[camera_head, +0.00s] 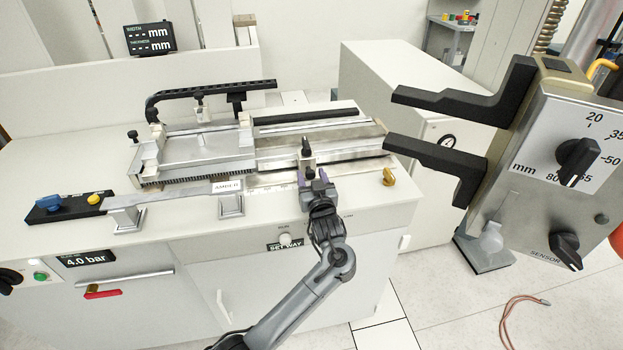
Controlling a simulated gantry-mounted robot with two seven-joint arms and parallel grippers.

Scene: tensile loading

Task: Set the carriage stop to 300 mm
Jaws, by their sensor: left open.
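The carriage stop (307,162) appears to be the small metal block with a black knob on top, on the front rail (265,179) right of the AMBER label. My left gripper (311,178) is just in front of this block. Its purple-tipped fingers are open, one to each side of the block's lower front; I cannot tell whether they touch it. Faint scale marks show on the rail left of the gripper, too small to read. The gripper hides the rail right below the block. My right gripper is out of view.
A metal carriage bed (195,155) with a black handle bar (212,88) lies behind the rail. A sensor unit (560,150) with black jaws stands at the right.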

